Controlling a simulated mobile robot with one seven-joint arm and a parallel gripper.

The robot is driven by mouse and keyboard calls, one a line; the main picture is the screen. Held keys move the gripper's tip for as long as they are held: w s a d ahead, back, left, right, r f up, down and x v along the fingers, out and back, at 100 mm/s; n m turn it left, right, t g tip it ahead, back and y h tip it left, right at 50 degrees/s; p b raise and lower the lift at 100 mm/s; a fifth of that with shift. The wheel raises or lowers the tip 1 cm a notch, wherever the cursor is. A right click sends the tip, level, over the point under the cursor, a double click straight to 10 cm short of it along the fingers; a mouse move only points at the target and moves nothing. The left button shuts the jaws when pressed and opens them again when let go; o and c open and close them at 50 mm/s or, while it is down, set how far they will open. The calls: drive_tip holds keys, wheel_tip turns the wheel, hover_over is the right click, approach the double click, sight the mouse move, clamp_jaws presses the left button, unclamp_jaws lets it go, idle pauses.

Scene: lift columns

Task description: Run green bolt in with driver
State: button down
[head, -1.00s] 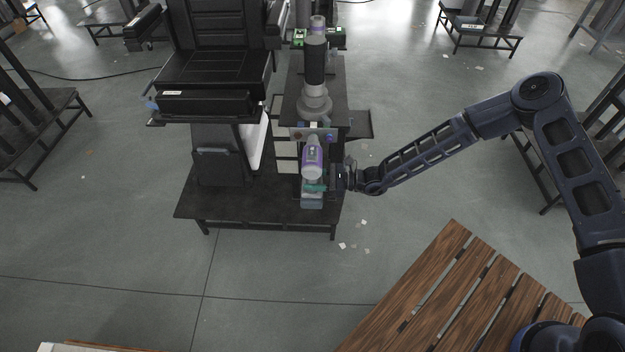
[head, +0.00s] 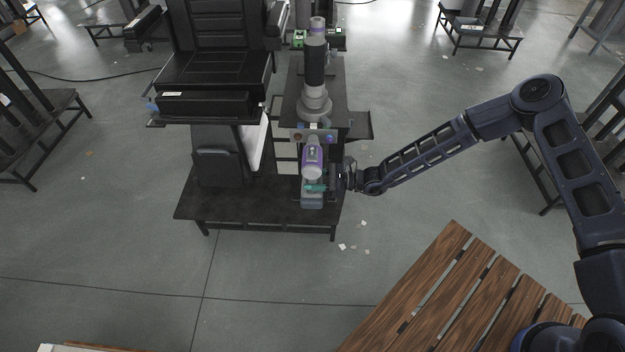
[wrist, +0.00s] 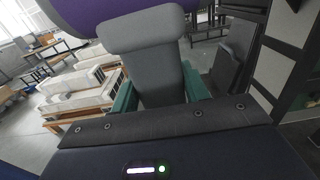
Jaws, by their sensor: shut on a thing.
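The driver (head: 312,157) has a purple and white body and a grey lower end. It points away from me toward a lift column. My gripper (head: 314,188) is shut on the driver's grey handle, with its teal fingers around it. In the wrist view the grey handle (wrist: 150,72) stands between the two teal fingers, below the purple body (wrist: 75,18). A small panel (head: 314,135) with coloured round parts lies just beyond the driver. I cannot make out the green bolt; the driver may hide it.
A black seat (head: 212,68) stands left of the column (head: 315,68) on a dark base plate (head: 255,208). A slatted wooden platform (head: 440,300) is at the lower right. The floor between is mostly clear, with small scraps.

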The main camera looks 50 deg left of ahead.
idle(0.5)
drive_tip(key=shift+s+d, duration=1.7)
drive_tip(key=shift+s, duration=0.05)
drive_tip(key=shift+s+d, duration=1.45)
